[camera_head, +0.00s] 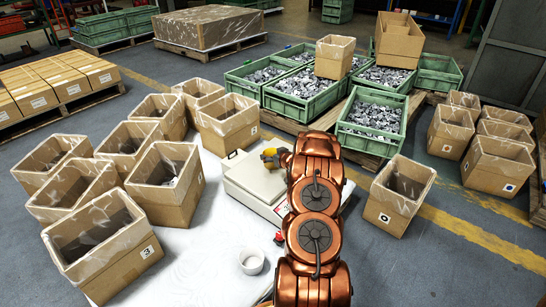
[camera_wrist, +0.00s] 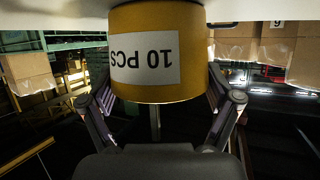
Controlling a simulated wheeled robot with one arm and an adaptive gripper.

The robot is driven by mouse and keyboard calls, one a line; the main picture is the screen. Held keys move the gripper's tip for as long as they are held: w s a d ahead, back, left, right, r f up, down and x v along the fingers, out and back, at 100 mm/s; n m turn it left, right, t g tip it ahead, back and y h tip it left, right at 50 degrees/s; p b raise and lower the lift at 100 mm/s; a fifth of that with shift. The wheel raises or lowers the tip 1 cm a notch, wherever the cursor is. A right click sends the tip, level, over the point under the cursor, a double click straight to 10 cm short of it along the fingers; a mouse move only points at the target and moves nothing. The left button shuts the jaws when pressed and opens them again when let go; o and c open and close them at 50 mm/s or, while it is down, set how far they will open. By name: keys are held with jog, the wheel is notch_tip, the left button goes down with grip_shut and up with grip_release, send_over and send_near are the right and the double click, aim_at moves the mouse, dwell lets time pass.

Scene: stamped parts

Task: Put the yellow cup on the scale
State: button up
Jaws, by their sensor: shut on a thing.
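The yellow cup (camera_head: 269,155) shows over the white scale (camera_head: 250,181) in the head view, partly hidden by my arm. It fills the top middle of the wrist view (camera_wrist: 196,50), with a white "10 PCS" label that appears upside down. My gripper (camera_wrist: 158,88) is shut on the cup, one finger on each side. A pale surface runs along the top edge of the wrist view behind the cup. I cannot tell whether the cup touches the scale. My arm hides the scale's right part.
A small white cup (camera_head: 251,261) stands on the white tabletop (camera_head: 205,250) in front of the scale. Several lined cardboard boxes (camera_head: 172,203) crowd the left. Green crates of metal parts (camera_head: 372,125) stand behind; another box (camera_head: 396,203) is at right.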

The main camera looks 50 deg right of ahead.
jog(key=shift+r, duration=0.1)
jog(key=o, duration=0.9)
jog(key=shift+o, duration=0.2)
jog(key=shift+s+r, duration=0.1)
jog(key=shift+s, duration=0.05)
jog(key=p+v, duration=0.3)
jog(key=v, duration=0.8)
jog(key=shift+s, duration=0.3)
jog(key=shift+a+r, duration=0.1)
jog(key=shift+a, duration=0.1)
